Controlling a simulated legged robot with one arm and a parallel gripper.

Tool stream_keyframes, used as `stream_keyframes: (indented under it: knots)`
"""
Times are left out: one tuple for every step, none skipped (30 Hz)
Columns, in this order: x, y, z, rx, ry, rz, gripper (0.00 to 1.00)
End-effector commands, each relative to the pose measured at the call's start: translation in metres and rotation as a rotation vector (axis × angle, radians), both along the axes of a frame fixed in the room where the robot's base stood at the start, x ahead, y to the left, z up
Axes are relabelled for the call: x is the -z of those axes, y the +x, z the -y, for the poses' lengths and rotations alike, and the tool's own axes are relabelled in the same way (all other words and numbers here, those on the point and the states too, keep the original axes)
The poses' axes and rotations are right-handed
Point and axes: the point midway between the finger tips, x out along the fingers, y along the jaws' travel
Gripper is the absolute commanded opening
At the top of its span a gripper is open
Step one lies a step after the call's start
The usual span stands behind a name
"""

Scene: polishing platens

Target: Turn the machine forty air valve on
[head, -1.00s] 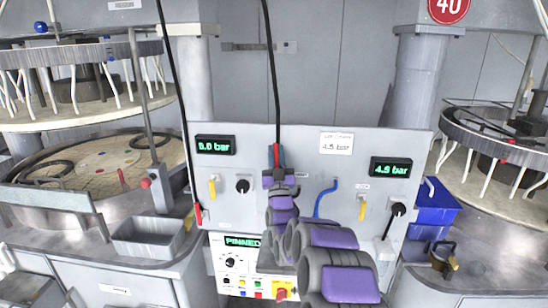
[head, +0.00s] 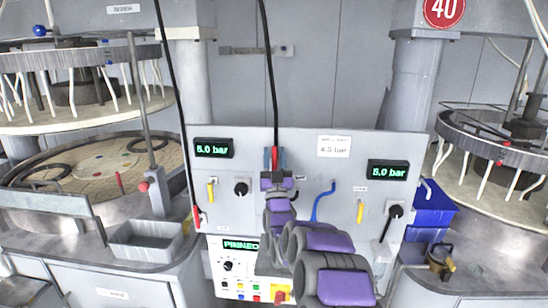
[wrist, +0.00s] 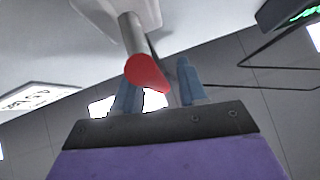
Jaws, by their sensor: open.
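A red round sign reading 40 (head: 445,11) is at the upper right, above the grey panel (head: 320,265). My gripper (head: 274,163) is raised in front of the panel's upper middle. In the wrist view its two blue fingers (wrist: 160,86) stand apart, open. A grey rod with a red end (wrist: 148,72) lies at the fingertips; I cannot tell whether they touch it. The panel bears a left yellow handle (head: 211,192), a right yellow handle (head: 361,212), a left black knob (head: 241,187) and a right black knob (head: 395,211). I cannot tell which is the air valve.
The left display (head: 213,148) and right display (head: 388,170) both read 5.0 bar. A lower display (head: 241,244) reads PINNED. Black cables hang from above. A blue bin (head: 430,208) stands at right. Round platens lie on both sides.

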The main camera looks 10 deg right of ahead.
Motion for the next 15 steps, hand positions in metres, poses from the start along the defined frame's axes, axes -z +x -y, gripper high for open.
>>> stream_keyframes:
  knots:
    - [0.000, 0.000, 0.000, 0.000, 0.000, 0.000, 0.42]
    - [0.001, -0.001, 0.000, 0.000, 0.000, -0.001, 0.42]
    - [0.002, -0.002, 0.000, 0.000, 0.000, -0.001, 0.42]
    - [0.003, -0.003, 0.000, 0.000, 0.000, -0.001, 0.42]
    - [0.005, -0.004, 0.000, 0.000, 0.000, -0.001, 0.42]
    - [0.007, -0.006, 0.000, 0.000, 0.000, -0.002, 0.42]
    - [0.010, -0.008, -0.001, 0.000, 0.000, -0.003, 0.42]
    - [0.013, -0.010, -0.001, 0.000, 0.000, -0.004, 0.42]
    - [0.017, -0.014, -0.001, 0.000, 0.001, -0.007, 0.42]
    - [0.021, -0.017, -0.002, 0.000, 0.001, -0.008, 0.42]
    - [0.024, -0.020, -0.002, 0.001, 0.002, -0.007, 0.42]
    - [0.029, -0.025, -0.003, 0.000, 0.001, -0.007, 0.42]
    - [0.033, -0.028, -0.003, 0.000, 0.001, -0.007, 0.42]
    - [0.036, -0.032, -0.004, -0.001, 0.000, -0.008, 0.42]
    - [0.042, -0.037, -0.005, -0.001, 0.000, -0.007, 0.42]
